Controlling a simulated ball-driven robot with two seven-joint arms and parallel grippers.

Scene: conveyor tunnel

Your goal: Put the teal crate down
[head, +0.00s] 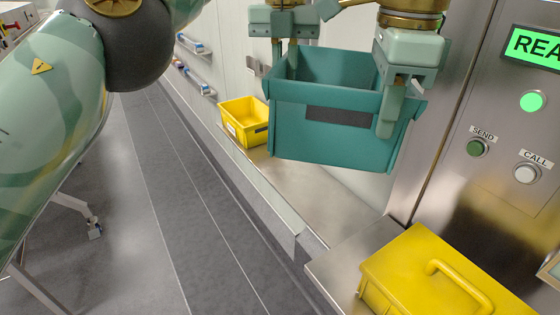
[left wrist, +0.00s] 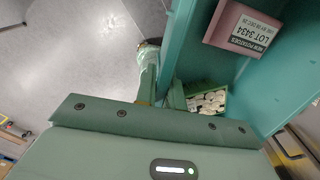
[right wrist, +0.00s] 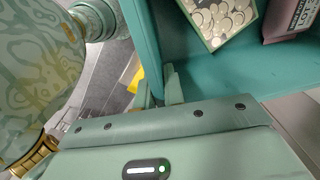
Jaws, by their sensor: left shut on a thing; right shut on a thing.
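The teal crate (head: 325,143) is roughly upright in front of the white wall and appears held above the steel ledge (head: 345,205). My right gripper (head: 389,120) is shut on the crate's near right wall. My left gripper (head: 286,55) is shut on the wall at the far left, its fingertips partly hidden by the crate. The left wrist view shows a pink labelled pack (left wrist: 240,28) and a box of pale round pieces (left wrist: 208,101) inside the crate (left wrist: 185,50). Both also show in the right wrist view.
An open yellow bin (head: 243,124) stands on the ledge behind the crate, to its left. A yellow handled box (head: 400,270) is at the front right. A steel panel (head: 500,195) with a green display and buttons stands at right. A grey floor strip (head: 170,160) runs alongside the ledge.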

